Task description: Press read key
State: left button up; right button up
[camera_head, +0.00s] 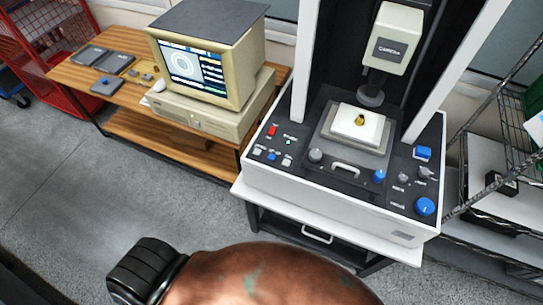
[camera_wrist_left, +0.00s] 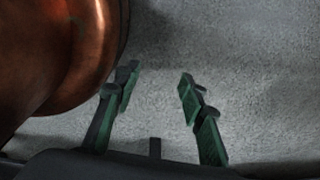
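The measuring machine (camera_head: 340,210) stands at the right of the head view, with a dark control panel on its front deck. On the panel's left are a red switch (camera_head: 272,131), a small green mark (camera_head: 289,142), and a row of small keys including a white one (camera_head: 257,152) and a blue one (camera_head: 271,156). A square blue key (camera_head: 423,152) sits on the right. The labels are too small to read, so I cannot tell which is the read key. My left gripper (camera_wrist_left: 158,80) is open and empty over grey floor, away from the panel. My right gripper is not in view.
A small brass part (camera_head: 360,119) sits on a white block under the camera head (camera_head: 395,38). A beige computer (camera_head: 205,60) stands on a wooden table (camera_head: 75,70) at the left. A wire rack (camera_head: 495,135) is at the right. Floor in front is clear.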

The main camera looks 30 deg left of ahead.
pick_arm(q)
grip_shut()
dwell(1.4)
